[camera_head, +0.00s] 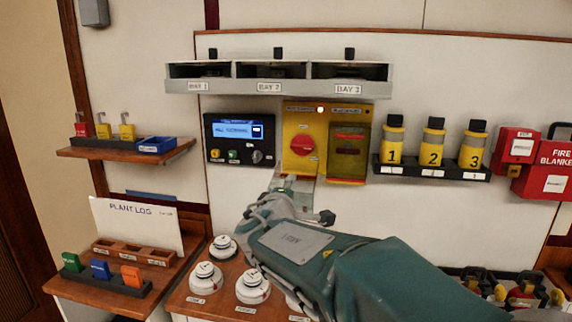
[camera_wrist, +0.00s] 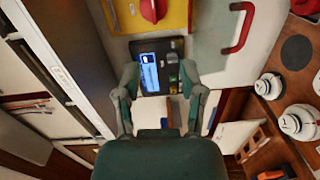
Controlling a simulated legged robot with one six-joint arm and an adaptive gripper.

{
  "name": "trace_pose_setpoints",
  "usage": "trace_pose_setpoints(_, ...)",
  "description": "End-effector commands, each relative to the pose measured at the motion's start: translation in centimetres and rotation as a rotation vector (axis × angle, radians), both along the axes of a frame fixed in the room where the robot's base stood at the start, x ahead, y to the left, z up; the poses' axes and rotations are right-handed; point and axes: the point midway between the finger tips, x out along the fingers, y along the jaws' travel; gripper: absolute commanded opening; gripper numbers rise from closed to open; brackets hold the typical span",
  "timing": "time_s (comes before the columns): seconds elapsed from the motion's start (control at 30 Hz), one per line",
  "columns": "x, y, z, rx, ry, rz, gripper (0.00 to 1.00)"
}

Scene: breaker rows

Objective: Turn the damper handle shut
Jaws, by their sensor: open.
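A red U-shaped handle (camera_wrist: 238,28) sits on a pale panel at the upper right of the wrist view. My arm seems to hide it in the head view. A red rotary knob (camera_head: 303,145) is on a yellow box (camera_head: 291,118); it also shows at the top of the wrist view (camera_wrist: 152,9). No readable label shows which of these is the damper handle. My gripper (camera_wrist: 160,78) is open and empty, its fingers apart on either side of the black display panel (camera_wrist: 174,48). Both red parts lie beyond the fingertips, and neither is touched.
A grey bay shelf (camera_head: 277,87) runs above the panels. Numbered yellow canisters (camera_head: 433,139) stand on a rack to the right, beside red boxes (camera_head: 517,147). White round detectors (camera_head: 253,285) sit on the wooden ledge below.

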Motion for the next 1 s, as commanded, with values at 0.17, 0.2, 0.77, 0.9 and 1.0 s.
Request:
trace_pose_setpoints(0.17, -1.3, -2.9, -0.2, 0.058, 0.034, -0.066, 0.51)
trace_pose_setpoints(0.2, -1.6, -3.5, -0.2, 0.073, 0.043, -0.082, 0.51)
trace_pose_setpoints(0.77, -14.7, -16.5, -5.6, 0.543, 0.308, -0.471, 0.51)
trace_pose_setpoints(0.9, -19.8, -18.0, -8.1, 0.727, 0.397, -0.561, 0.51)
trace_pose_setpoints(1.0, -23.2, -18.3, -9.9, 0.863, 0.458, -0.610, 0.51)
